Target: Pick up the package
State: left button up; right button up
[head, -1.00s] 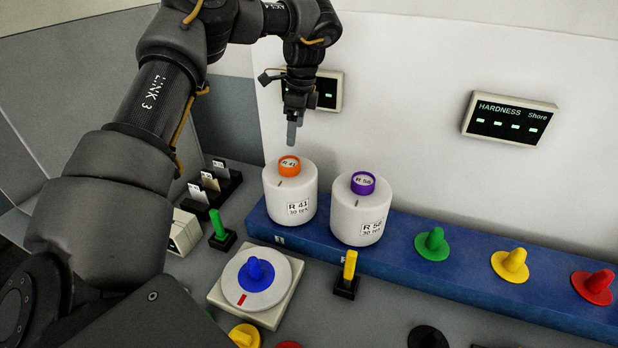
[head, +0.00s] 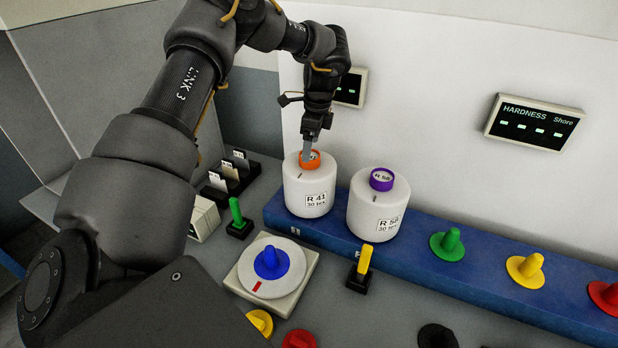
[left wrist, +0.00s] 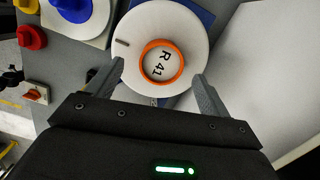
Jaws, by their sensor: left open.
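A white yarn package (head: 306,192) labelled R 41, with an orange ring core (head: 310,161) on top, stands upright on the blue strip. My left gripper (head: 308,157) is at the top of this package, pointing down. In the left wrist view the open fingers (left wrist: 158,82) lie to either side of the orange ring (left wrist: 162,62), with a gap on both sides. A second white package (head: 377,214) labelled R 58, with a purple ring (head: 382,179), stands just right of it. My right gripper is in no view.
The blue strip (head: 420,262) carries green (head: 447,244), yellow (head: 526,268) and red pegs to the right. In front are a white plate with a blue knob (head: 271,264) and a yellow peg (head: 361,262). A Hardness display (head: 533,123) hangs on the wall behind.

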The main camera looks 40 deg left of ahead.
pick_arm(q)
jog(key=f+p, duration=0.1)
jog(key=f, duration=0.2)
jog(key=shift+a+f, duration=0.1)
jog(key=shift+a, duration=0.1)
jog(key=shift+w+f, duration=0.1)
jog(key=shift+f, duration=0.05)
jog(key=shift+c, duration=1.2)
grip_shut()
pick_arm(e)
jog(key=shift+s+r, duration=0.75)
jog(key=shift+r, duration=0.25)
